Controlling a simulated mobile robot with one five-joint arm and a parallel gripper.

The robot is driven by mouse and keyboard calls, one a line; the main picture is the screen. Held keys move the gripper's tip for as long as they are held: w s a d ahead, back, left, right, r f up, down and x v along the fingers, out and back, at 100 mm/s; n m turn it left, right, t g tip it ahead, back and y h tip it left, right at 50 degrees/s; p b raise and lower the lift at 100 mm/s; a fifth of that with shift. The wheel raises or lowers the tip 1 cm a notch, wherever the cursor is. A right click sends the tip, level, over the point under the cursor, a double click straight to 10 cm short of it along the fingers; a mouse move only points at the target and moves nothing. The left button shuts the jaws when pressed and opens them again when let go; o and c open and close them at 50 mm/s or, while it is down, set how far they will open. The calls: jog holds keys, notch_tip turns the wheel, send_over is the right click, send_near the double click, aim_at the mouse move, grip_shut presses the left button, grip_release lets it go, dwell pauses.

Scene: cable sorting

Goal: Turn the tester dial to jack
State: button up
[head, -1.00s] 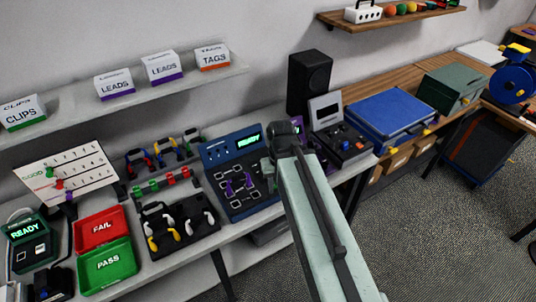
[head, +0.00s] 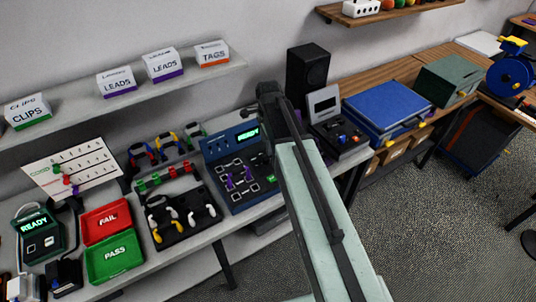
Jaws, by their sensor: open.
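A blue tester panel (head: 238,166) stands on the bench left of my arm, with a lit green READY display (head: 247,134) at its top. Its face bears purple parts (head: 240,178) and white-outlined squares. A smaller dark green unit (head: 38,236) with a READY screen stands at the far left. Which part is the dial, and its setting, I cannot make out. My pale green arm rises from the bottom right to a dark joint right of the blue panel's display, covering part of the panel's right edge. My gripper's fingers do not show.
A red FAIL tray (head: 106,220) and a green PASS tray (head: 112,259) lie left of a black cable holder (head: 181,214). A black device (head: 340,138) and a blue case (head: 388,108) stand right of my arm. A shelf with labelled boxes hangs above.

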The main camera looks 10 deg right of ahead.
aim_at(267, 156)
jog(key=f+b, duration=0.7)
jog(key=f, duration=0.1)
jog(key=shift+w+b, duration=0.2)
jog(key=shift+b, duration=0.2)
jog(key=shift+r, duration=0.1)
grip_shut()
